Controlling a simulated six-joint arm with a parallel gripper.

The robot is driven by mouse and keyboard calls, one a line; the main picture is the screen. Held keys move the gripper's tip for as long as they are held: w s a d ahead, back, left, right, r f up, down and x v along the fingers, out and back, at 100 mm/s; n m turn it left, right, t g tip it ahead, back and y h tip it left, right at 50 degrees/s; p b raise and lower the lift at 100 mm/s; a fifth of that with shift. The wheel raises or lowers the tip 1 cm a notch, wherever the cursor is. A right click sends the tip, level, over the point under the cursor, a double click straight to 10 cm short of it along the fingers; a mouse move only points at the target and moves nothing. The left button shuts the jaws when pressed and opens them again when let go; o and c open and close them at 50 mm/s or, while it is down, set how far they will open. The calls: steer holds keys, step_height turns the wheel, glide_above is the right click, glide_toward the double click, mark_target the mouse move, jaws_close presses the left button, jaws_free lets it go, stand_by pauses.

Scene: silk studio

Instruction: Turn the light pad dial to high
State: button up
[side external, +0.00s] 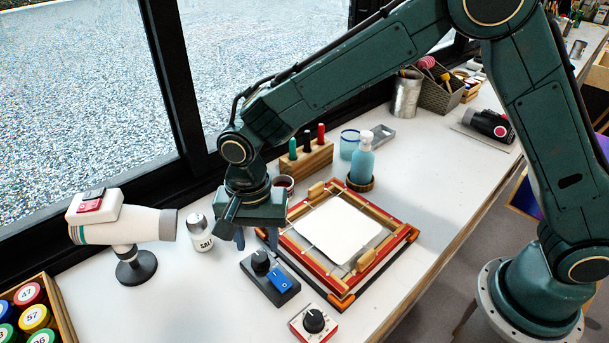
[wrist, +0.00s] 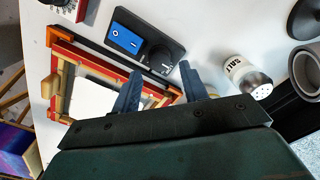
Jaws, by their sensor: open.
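A dark control box (side external: 270,279) with a black round dial (side external: 261,262) and a blue rocker switch (side external: 281,279) sits on the white bench. Its dial also shows in the wrist view (wrist: 161,57). A red-and-white box (side external: 300,322) with a black knob (side external: 314,320) sits in front of it. I cannot tell from labels which one is the light pad's. A white panel (side external: 340,232) lies in a red and wooden frame (side external: 292,258). My gripper (side external: 256,239) is open and empty above and behind the dark box, its fingertips spread either side of the dial in the wrist view (wrist: 160,69).
A salt shaker (side external: 202,232) stands just left of my gripper. A white blower-like device (side external: 125,222) on a stand is farther left. A wooden block with coloured handles (side external: 307,157), a cup (side external: 284,185) and a blue pump bottle (side external: 362,162) stand behind the frame.

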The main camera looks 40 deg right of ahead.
mark_target(260, 256)
steer(key=shift+f, duration=1.65)
steer(key=n, duration=0.6)
steer(key=shift+n, duration=0.3)
steer(key=n, duration=1.9)
